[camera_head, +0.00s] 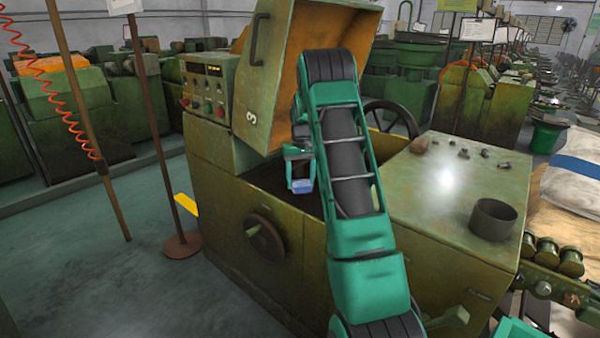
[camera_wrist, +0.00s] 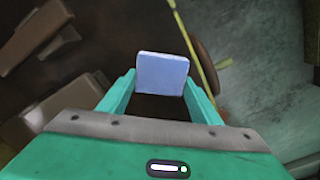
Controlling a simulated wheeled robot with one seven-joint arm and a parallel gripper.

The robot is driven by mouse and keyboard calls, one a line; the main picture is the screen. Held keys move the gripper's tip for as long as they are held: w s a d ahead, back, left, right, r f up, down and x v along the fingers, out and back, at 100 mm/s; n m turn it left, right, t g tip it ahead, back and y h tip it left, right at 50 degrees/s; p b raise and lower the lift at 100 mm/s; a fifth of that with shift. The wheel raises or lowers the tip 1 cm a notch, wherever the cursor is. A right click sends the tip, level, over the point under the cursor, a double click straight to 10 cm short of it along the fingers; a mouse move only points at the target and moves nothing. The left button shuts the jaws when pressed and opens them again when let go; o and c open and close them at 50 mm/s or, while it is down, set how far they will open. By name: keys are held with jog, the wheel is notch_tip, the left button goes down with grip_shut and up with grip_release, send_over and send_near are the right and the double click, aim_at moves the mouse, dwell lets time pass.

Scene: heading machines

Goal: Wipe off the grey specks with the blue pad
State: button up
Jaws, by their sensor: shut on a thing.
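The blue pad (camera_head: 302,186) is held at the end of my arm, over the dark open well of the green machine in the head view. In the wrist view the pad (camera_wrist: 162,75) is a flat pale-blue block between the fingertips. My gripper (camera_wrist: 160,84) is shut on the pad; it also shows in the head view (camera_head: 300,172), in front of the raised lid. I cannot make out any grey specks in either view. My arm hides part of the machine's middle.
The green machine (camera_head: 218,190) has a raised lid (camera_head: 325,30) with an orange inside. On its flat right top stand a dark cylinder (camera_head: 493,220) and several small parts. A handwheel (camera_head: 266,238) juts from its front. A post (camera_head: 155,130) stands at left, with open floor around it.

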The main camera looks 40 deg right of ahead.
jog(key=shift+r, duration=2.1)
